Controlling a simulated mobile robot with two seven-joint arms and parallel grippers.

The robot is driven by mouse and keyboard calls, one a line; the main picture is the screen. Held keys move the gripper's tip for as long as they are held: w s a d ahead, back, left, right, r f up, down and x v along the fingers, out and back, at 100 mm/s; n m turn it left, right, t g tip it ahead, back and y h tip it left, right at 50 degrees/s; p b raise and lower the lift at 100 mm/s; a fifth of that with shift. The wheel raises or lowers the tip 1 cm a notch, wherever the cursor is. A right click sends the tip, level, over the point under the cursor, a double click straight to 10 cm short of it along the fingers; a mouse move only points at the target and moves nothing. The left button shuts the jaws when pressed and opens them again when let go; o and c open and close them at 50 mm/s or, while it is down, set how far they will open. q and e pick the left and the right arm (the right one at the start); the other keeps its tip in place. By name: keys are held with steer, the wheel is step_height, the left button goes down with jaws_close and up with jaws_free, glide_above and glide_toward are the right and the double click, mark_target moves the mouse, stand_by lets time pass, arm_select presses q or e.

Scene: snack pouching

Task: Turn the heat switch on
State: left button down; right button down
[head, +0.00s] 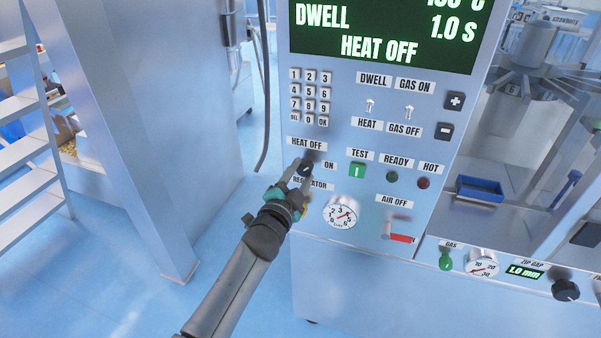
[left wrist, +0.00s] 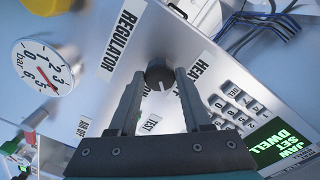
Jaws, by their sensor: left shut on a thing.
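The heat switch is a round black knob (head: 306,168) on the machine's front panel. It sits below the HEAT OFF label (head: 306,144) and left of the ON label (head: 329,165). In the left wrist view the knob (left wrist: 160,73) has a white pointer mark and lies between my fingertips. My left gripper (head: 304,172) is shut on the knob, its fingers on either side; the fingers also show in the left wrist view (left wrist: 160,90). The display (head: 385,35) reads HEAT OFF. My right gripper is in neither view.
A keypad (head: 310,97) is above the knob. A green TEST button (head: 357,170) is to its right. The regulator gauge (head: 340,214) and the red-handled air valve (head: 398,238) are below right. A dark cable (head: 266,110) hangs left of the panel.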

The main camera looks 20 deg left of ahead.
arm_select(q)
steer(key=m, duration=0.4)
steer(key=shift+m, duration=2.5)
steer(key=shift+c, duration=1.7)
jaws_free()
steer(key=s, duration=1.5)
steer(key=shift+a+r, duration=0.2)
steer(key=shift+a, duration=0.1)
